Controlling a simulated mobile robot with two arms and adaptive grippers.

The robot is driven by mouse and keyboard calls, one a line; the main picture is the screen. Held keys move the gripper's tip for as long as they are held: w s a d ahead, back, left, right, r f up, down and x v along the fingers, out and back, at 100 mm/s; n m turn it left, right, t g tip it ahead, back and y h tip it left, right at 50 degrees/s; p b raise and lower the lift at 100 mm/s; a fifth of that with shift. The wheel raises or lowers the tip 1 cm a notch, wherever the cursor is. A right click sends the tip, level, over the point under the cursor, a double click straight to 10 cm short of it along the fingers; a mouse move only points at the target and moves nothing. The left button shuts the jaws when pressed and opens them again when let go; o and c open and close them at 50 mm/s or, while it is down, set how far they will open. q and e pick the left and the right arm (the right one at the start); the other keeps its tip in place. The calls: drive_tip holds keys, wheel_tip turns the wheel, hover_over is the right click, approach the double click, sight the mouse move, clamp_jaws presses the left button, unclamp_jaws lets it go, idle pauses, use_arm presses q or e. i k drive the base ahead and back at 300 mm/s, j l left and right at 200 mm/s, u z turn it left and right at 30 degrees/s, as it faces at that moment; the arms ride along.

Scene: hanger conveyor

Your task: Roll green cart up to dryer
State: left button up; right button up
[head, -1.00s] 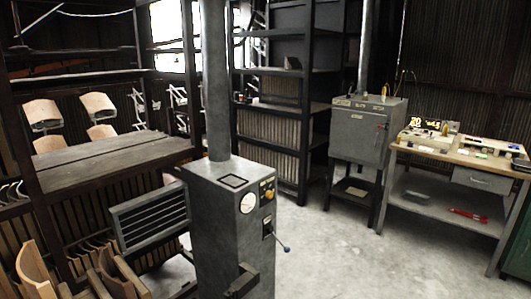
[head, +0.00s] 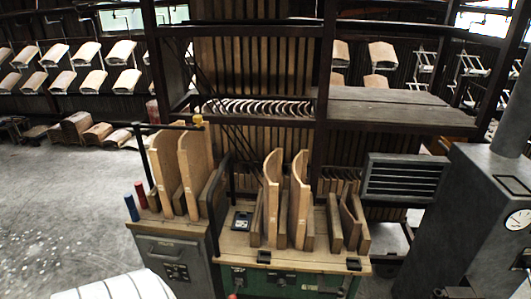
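A green cabinet (head: 285,284) with a wooden top stands at the bottom middle of the head view. It may be the green cart; its wheels or base are out of frame. Curved wooden boards (head: 299,200) stand upright on its top. At the right edge is a grey machine (head: 470,225) with a round gauge and a pipe, with a louvered grey box (head: 405,180) beside it. I cannot tell for sure whether this is the dryer. Neither of my grippers is in view.
A grey cabinet (head: 176,262) with tall wooden boards and red and blue cylinders adjoins the green one on the left. A dark rack with a shelf (head: 395,108) stands behind. Open concrete floor (head: 60,200) lies at the left.

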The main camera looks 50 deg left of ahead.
sight(317, 271)
drive_tip(key=u, duration=1.45)
